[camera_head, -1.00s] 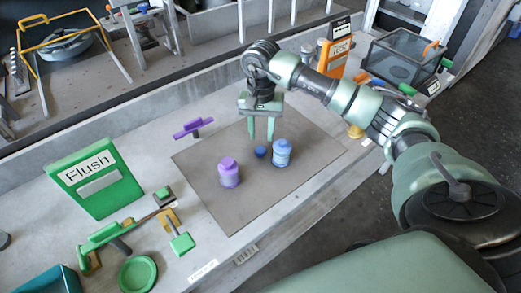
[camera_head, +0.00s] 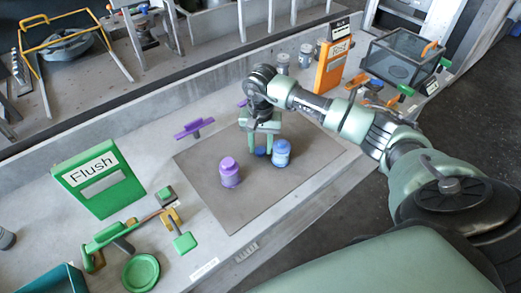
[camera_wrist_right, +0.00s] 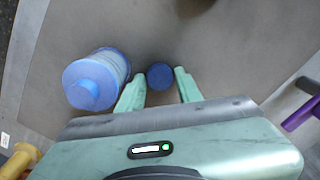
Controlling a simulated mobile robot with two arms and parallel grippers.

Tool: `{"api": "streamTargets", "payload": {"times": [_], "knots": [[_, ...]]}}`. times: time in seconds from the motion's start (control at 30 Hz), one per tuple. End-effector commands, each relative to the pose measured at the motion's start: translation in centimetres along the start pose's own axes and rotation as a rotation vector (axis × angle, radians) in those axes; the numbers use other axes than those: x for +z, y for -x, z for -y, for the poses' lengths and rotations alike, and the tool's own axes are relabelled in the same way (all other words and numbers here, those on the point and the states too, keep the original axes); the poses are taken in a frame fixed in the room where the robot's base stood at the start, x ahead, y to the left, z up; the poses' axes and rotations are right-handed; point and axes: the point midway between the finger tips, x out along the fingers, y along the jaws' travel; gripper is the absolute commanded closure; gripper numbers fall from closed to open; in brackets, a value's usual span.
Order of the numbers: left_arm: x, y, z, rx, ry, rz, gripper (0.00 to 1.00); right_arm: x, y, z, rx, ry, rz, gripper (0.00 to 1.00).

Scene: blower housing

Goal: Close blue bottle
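The blue bottle (camera_head: 281,154) stands upright on the grey mat (camera_head: 236,212), and its narrower top shows in the right wrist view (camera_wrist_right: 95,86). A small round blue cap (camera_head: 261,152) sits on the mat beside the bottle. My right gripper (camera_head: 262,147) points down over the cap, with its fingers apart. In the right wrist view the cap (camera_wrist_right: 160,76) lies between the two fingertips (camera_wrist_right: 159,80), with a thin gap at each side. The bottle is just outside one finger. My left gripper is not in view.
A purple bottle (camera_head: 230,173) stands on the mat, left of the blue one. Purple tools (camera_head: 194,128) lie behind it. A green "Flush" box (camera_head: 98,180) and green tools (camera_head: 107,236) are at the left. An orange "Rest" box (camera_head: 332,66) stands behind. The mat's front is clear.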

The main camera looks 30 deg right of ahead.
Motion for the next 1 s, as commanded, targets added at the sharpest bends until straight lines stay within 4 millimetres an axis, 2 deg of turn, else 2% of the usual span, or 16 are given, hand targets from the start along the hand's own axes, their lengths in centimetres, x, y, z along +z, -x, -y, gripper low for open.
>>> {"api": "streamTargets", "payload": {"times": [0.07,0.1,0.2,0.23,0.53,0.67,0.83,1.0], "knots": [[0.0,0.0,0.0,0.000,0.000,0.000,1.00,0.0,0.0,0.0,0.000,0.000,0.000,0.65],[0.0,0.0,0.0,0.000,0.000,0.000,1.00,0.0,0.0,0.0,0.000,0.000,0.000,0.71],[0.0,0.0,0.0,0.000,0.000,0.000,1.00,0.0,0.0,0.0,0.000,0.000,0.000,0.98],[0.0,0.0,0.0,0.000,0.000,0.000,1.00,0.0,0.0,0.0,0.000,0.000,0.000,1.00],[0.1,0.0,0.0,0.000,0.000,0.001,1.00,0.0,0.2,0.0,0.000,0.000,-0.001,1.00],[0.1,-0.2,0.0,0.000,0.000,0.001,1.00,-0.1,0.8,0.0,-0.001,0.000,-0.002,1.00],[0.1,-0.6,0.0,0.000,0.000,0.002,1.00,-0.1,3.1,0.0,-0.001,0.001,-0.005,1.00],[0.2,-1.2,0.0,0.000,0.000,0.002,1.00,-0.2,7.1,0.1,-0.004,0.001,-0.007,1.00]]}}
